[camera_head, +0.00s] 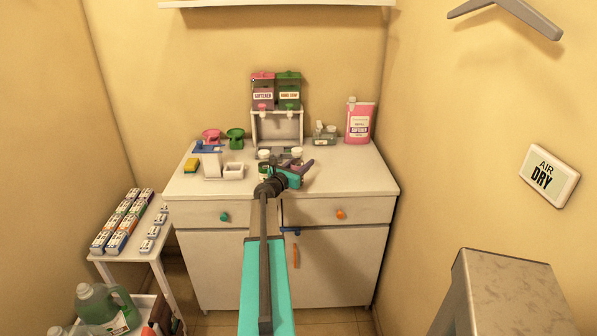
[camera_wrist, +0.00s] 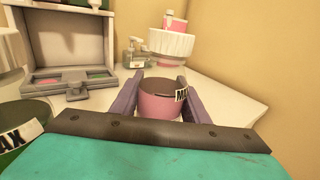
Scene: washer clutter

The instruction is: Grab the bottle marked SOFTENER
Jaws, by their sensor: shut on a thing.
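A pink bottle marked SOFTENER (camera_head: 359,123) stands upright at the back right of the counter. In the wrist view a pink body with a pale cap (camera_wrist: 174,20) stands at the back, its middle hidden by a white pleated thing (camera_wrist: 172,46). My gripper (camera_head: 301,164) is over the middle of the counter, apart from that bottle. The cup is not clear in the head view.
A dispenser stand (camera_head: 278,125) holds a pink SOFTENER tank (camera_head: 263,92) and a green tank (camera_head: 289,92). A small clear bottle (camera_head: 325,135) stands left of the pink bottle. A dark green cup (camera_wrist: 18,140) is close on my left. The right front counter is clear.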

